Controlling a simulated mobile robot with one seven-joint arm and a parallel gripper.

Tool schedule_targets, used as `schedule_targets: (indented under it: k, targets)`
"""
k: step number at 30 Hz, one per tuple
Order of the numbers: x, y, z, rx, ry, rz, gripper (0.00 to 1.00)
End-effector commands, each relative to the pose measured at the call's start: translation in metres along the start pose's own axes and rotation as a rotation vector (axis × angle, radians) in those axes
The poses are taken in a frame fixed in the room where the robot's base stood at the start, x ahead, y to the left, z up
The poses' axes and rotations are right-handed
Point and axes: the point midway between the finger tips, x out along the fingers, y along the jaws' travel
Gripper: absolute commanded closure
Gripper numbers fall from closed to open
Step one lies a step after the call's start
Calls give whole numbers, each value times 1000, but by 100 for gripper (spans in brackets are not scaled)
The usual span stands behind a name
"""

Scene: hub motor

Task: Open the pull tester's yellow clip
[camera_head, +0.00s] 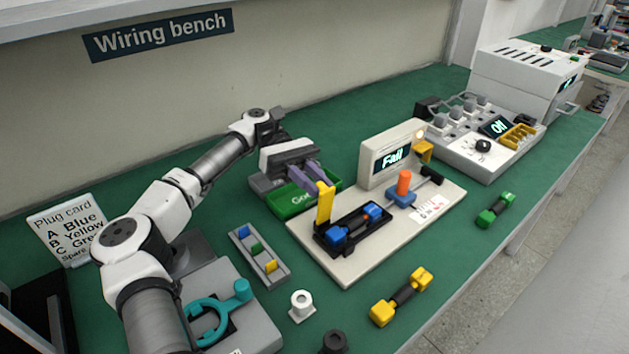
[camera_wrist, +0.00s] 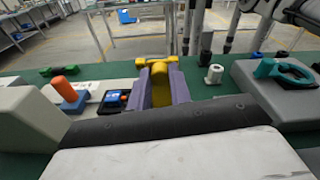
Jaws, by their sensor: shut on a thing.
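The pull tester is a cream base (camera_head: 350,262) with an upright panel whose screen (camera_head: 392,158) reads "Fail". Its yellow clip (camera_head: 325,206) stands upright at the left end of a black cradle (camera_head: 352,240). A piece with blue ends (camera_head: 337,234) lies in the cradle. My gripper (camera_head: 322,184) has purple fingers and is shut on the upper part of the yellow clip. In the wrist view the clip (camera_wrist: 160,90) shows between the two fingers. The fingers partly hide the clip's top.
A green "Good" bin (camera_head: 292,200) sits behind the clip, close to my gripper. An orange-topped blue knob (camera_head: 403,184) stands on the tester's right. A yellow-ended piece (camera_head: 400,297) and a green-ended piece (camera_head: 495,210) lie on the mat. A small rack (camera_head: 259,256) stands left.

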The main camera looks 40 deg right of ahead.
Motion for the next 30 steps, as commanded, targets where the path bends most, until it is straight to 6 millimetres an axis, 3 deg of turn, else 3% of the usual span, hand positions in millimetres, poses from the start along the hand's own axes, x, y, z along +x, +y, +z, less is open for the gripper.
schedule_targets:
  k: [4,5,9,20,25,30]
  targets:
    - [1,0,-1,-2,1,-4,100]
    - [1,0,-1,-2,1,-4,76]
    - [1,0,-1,-2,1,-3,58]
    - [0,-1,4,-1,3,-1,58]
    - [-3,-4,28,0,5,0,58]
    - [-8,-12,74,-3,5,-1,58]
